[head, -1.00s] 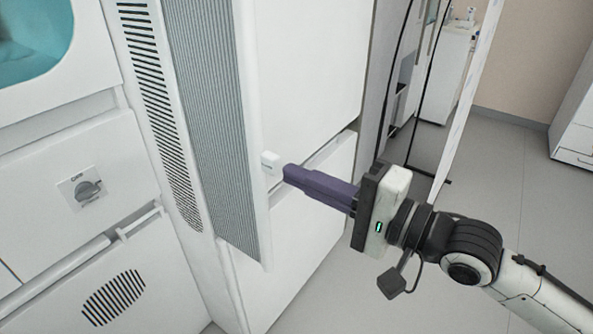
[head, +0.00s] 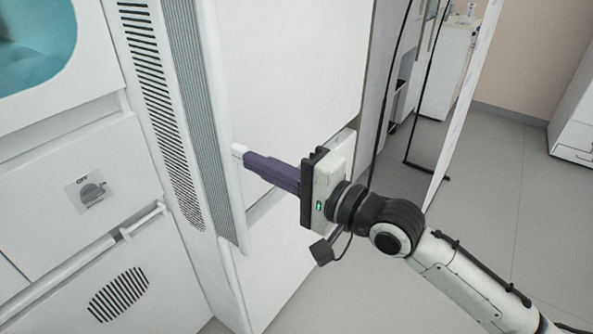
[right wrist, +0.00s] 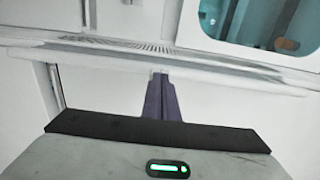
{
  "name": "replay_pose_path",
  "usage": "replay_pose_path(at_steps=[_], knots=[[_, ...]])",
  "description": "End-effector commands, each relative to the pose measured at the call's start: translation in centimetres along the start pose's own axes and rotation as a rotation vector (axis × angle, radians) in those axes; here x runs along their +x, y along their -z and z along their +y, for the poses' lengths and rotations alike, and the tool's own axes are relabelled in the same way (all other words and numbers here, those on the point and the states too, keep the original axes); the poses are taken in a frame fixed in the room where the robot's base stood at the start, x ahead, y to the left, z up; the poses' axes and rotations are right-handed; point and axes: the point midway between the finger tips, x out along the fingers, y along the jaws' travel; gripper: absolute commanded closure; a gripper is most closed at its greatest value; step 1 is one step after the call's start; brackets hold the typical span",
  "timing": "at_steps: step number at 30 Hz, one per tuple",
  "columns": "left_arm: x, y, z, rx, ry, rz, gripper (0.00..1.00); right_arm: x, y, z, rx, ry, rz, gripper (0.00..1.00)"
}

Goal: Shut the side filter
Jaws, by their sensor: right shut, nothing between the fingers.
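The side filter (head: 202,100) is a tall, white-edged panel with a grey ribbed face on the side of the white machine. It stands swung out a little from the machine's side. A small white latch (head: 238,150) sticks out from its outer edge. My right gripper (head: 247,158) is shut and empty, its purple fingertips at the latch, seemingly touching it. In the right wrist view the purple fingers (right wrist: 161,85) point at the filter's long edge (right wrist: 220,77). My left gripper is out of view.
The machine's front carries a rotary switch (head: 91,190), a rail, a round vent (head: 118,295) and a window (head: 35,45). A thin panel on a black frame (head: 468,90) stands at the right. Grey floor (head: 480,250) lies open at the right.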

Motion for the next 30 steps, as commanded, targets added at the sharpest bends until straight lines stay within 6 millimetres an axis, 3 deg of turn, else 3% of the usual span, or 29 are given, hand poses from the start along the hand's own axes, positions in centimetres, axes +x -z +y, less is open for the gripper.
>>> replay_pose_path(at_steps=[1, 6, 12, 18, 30], knots=[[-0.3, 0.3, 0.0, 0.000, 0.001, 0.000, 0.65, 1.5, -0.1, -0.3, 0.004, 0.003, -0.002, 1.00], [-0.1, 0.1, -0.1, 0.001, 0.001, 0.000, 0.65, 5.4, -0.1, -0.1, 0.001, 0.003, -0.001, 1.00], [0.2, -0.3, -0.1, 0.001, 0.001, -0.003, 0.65, 8.3, 0.0, 0.1, 0.000, 0.001, 0.000, 1.00], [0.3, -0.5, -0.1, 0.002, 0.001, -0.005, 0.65, 9.3, 0.0, -0.1, -0.001, 0.002, 0.000, 1.00], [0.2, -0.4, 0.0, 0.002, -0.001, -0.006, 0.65, 9.4, -0.1, -0.5, -0.002, 0.010, -0.001, 1.00]])
